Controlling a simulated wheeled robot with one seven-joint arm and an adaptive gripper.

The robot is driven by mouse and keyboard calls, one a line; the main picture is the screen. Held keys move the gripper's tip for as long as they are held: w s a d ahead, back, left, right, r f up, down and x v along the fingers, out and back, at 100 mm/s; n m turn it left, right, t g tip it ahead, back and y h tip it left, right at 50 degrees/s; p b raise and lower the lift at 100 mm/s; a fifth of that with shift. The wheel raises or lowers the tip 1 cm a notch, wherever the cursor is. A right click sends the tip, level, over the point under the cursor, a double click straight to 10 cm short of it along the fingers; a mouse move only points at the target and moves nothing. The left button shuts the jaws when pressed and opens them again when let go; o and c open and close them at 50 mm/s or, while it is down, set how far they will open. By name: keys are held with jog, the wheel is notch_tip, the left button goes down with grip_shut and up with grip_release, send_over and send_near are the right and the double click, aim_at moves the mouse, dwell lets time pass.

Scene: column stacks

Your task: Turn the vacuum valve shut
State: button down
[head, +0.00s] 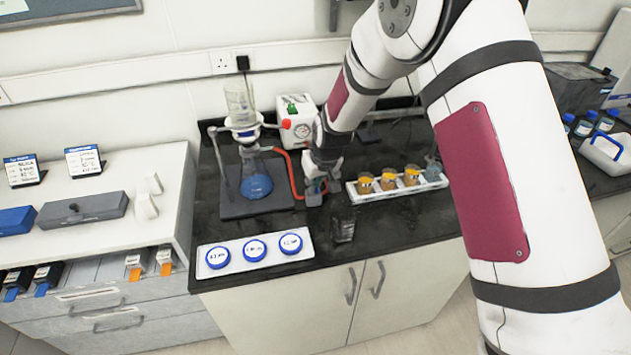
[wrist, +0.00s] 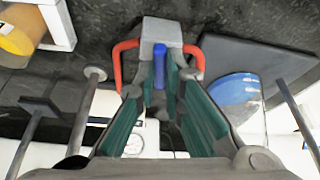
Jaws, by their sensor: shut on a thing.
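The vacuum valve is a grey block (head: 314,199) on the black bench, right of the flask base. It also shows in the wrist view (wrist: 160,31), with red tubing (wrist: 125,48) leaving it on both sides. Its blue handle (wrist: 160,69) lies between my fingers, its long side running up and down in the picture, crosswise to the tubing. My gripper (wrist: 165,85) is shut on this handle, with a teal pad on either side. In the head view my gripper (head: 317,180) reaches down onto the valve and hides part of it.
A flask of blue liquid (head: 257,185) under a funnel stands close left on a dark base (head: 238,207). A white pump (head: 299,130) is behind. A rack (head: 395,195) of orange-filled jars is right; a glass beaker (head: 343,226) and a dish tray (head: 222,268) are in front.

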jog(key=shift+a+m+h, duration=0.15)
jog(key=shift+m+h, duration=0.25)
jog(key=shift+m, duration=0.6)
jog(key=c, duration=1.7)
grip_release()
jog(key=v, duration=1.2)
jog(key=shift+s, duration=0.1)
